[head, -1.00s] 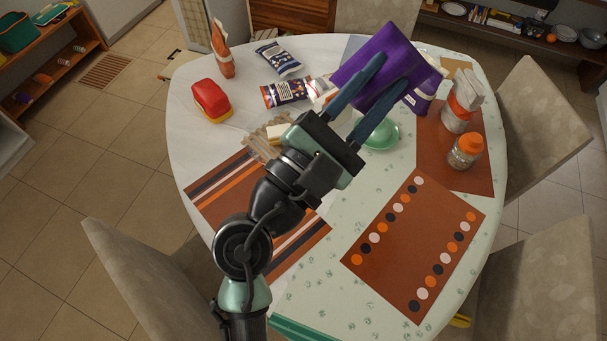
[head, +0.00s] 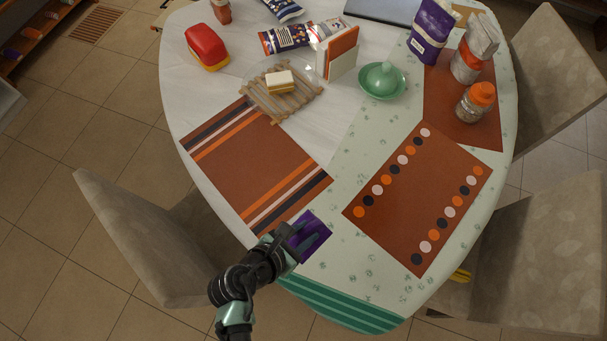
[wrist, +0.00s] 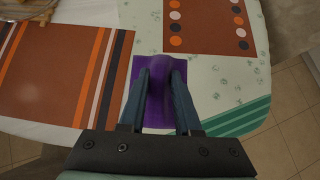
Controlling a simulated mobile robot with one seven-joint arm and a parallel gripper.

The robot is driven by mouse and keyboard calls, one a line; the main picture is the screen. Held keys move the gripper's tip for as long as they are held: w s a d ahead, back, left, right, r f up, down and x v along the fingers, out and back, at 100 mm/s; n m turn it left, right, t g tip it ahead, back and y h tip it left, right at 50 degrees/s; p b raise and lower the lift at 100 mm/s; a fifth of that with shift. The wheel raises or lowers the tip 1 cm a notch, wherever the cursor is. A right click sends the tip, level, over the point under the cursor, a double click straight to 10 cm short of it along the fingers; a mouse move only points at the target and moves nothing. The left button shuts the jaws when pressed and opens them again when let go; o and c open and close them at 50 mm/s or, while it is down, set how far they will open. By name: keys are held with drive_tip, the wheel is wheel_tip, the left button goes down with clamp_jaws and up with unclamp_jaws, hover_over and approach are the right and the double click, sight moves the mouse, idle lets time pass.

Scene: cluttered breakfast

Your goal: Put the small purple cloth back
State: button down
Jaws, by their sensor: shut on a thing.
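The small purple cloth (head: 322,231) is at the front edge area of the table, close to the right front corner of the striped placemat. It also shows in the wrist view (wrist: 152,118), flat and roughly square, with a raised fold between my fingers. My gripper (head: 308,237) is shut on the cloth; its two blue fingers pinch the fold in the wrist view (wrist: 162,72). The cloth is over or on the pale green leaf-print part of the tabletop; I cannot tell whether it touches. Part of it is hidden behind my fingers.
The striped placemat (head: 245,165) lies to the left and the dotted placemat (head: 400,215) to the right. A green striped cloth (head: 345,306) lies along the front edge.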

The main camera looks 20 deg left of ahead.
drive_tip(key=f, duration=0.2)
drive_tip(key=s+f, duration=0.1)
drive_tip(key=f, duration=0.2)
drive_tip(key=f+b, duration=0.1)
drive_tip(key=f, duration=0.1)
drive_tip(key=shift+s+d+f, duration=0.15)
drive_tip(key=shift+s, duration=0.1)
drive_tip(key=shift+f+b, duration=0.5)
drive_tip(key=shift+f, duration=1.7)
drive_tip(key=shift+f, duration=0.1)
drive_tip(key=c, duration=0.6)
unclamp_jaws()
drive_tip(key=v, duration=1.2)
drive_tip(key=shift+r+p, duration=0.2)
drive_tip(key=shift+p, duration=0.25)
drive_tip(key=shift+w, duration=0.2)
